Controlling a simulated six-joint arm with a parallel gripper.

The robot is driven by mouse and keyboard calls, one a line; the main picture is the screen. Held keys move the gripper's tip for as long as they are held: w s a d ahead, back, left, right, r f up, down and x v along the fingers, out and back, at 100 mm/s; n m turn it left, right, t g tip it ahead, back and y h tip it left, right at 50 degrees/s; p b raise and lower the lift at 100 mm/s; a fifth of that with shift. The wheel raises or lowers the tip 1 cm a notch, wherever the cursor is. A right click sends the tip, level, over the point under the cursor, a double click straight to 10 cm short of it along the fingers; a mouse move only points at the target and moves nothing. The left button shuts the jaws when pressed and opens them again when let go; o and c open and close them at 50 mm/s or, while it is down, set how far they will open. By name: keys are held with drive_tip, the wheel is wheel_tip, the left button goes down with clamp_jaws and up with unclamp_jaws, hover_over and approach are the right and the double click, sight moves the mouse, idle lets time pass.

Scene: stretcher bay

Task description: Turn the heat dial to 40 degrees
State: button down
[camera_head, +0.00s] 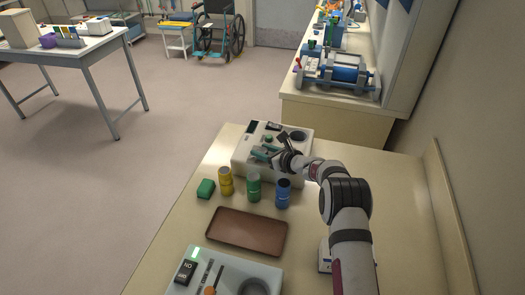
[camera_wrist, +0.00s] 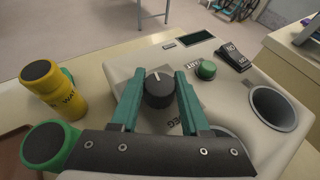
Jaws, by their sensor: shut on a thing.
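A black round heat dial (camera_wrist: 158,90) with a white pointer mark stands on the top of a white machine (camera_wrist: 115,68). The pointer mark is on its upper face; the dial's setting is not readable. Part of a printed "DEG" label shows below it. My gripper (camera_wrist: 160,78) has its two teal fingers on either side of the dial, shut on it. In the head view my gripper (camera_head: 263,153) is over the machine (camera_head: 242,168), and the arm hides part of the top and the dial.
The machine also bears a green button (camera_wrist: 206,70), a rocker switch (camera_wrist: 234,57), a dark display (camera_wrist: 194,37) and a round well (camera_wrist: 275,108). Yellow (camera_head: 226,182), green (camera_head: 253,187) and blue (camera_head: 283,194) bottles stand in front. A brown tray (camera_head: 246,232) lies nearer.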

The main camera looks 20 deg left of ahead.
drive_tip(key=shift+r+n+g+y, duration=0.1)
drive_tip(key=shift+n+g+y, duration=0.7)
drive_tip(key=shift+n+g, duration=0.6)
drive_tip(key=shift+c, duration=2)
unclamp_jaws()
drive_tip(key=v, duration=1.5)
drive_tip(key=shift+d, duration=0.35)
drive_tip(key=shift+s+r, duration=0.1)
drive_tip(key=shift+s, duration=0.05)
